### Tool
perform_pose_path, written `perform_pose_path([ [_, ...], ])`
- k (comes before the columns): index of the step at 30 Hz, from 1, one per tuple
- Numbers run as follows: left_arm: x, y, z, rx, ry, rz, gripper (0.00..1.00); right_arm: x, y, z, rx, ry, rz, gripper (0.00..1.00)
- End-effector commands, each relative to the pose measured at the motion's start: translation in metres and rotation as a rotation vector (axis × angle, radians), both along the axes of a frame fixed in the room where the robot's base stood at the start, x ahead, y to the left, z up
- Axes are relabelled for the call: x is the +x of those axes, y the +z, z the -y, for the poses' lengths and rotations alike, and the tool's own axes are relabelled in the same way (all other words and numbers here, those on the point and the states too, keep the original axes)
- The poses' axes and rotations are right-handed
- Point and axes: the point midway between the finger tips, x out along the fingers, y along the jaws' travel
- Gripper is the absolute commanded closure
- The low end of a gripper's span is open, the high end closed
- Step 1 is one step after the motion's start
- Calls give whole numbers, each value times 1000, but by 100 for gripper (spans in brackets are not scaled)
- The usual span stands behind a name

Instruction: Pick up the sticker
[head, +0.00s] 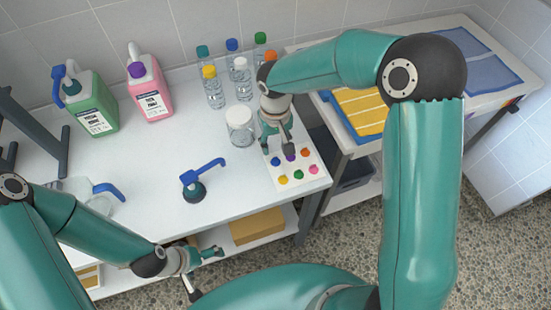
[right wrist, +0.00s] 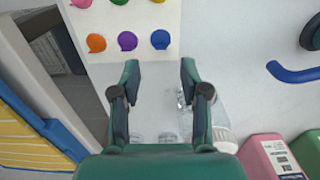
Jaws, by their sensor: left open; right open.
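A white sheet (head: 297,184) with two rows of round coloured stickers lies at the table's right front corner. The nearer row holds a yellow sticker (head: 283,179), a green one (head: 298,174) and a pink one (head: 313,169). The farther row holds a blue sticker (right wrist: 160,39), a purple one (right wrist: 127,41) and an orange one (right wrist: 96,43). My right gripper (right wrist: 160,68) is open and empty, pointing down by the sheet's far edge, its fingertips just short of the blue and purple stickers. My left gripper (head: 205,272) is open and empty before the table's front edge.
A clear jar (head: 240,126) stands left of my right gripper, with several capped bottles (head: 214,92) behind. Green (head: 91,105) and pink (head: 151,90) jugs stand at the back. A blue-handled pump (head: 195,190) lies mid-table. Folded towels (head: 360,108) lie on the right table.

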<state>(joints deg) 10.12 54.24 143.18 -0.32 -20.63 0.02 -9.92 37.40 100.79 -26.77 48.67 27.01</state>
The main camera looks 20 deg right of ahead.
Motion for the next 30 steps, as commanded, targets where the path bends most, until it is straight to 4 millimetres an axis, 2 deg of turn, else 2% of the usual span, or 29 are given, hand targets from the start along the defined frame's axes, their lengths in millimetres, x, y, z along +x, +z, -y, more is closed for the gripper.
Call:
perform_pose_path([
  [7,0,5,0,0,0,0,0,-1,-15,0,1,0,-3,55],
  [16,0,15,0,0,0,0,0,-1,-54,-1,0,1,-3,55],
  [24,0,14,0,0,0,0,0,0,-59,-1,1,2,1,55],
  [25,0,14,0,0,0,0,0,-1,-59,-1,1,2,1,57],
  [30,0,14,0,0,0,0,0,-1,-59,-1,1,2,1,84],
])
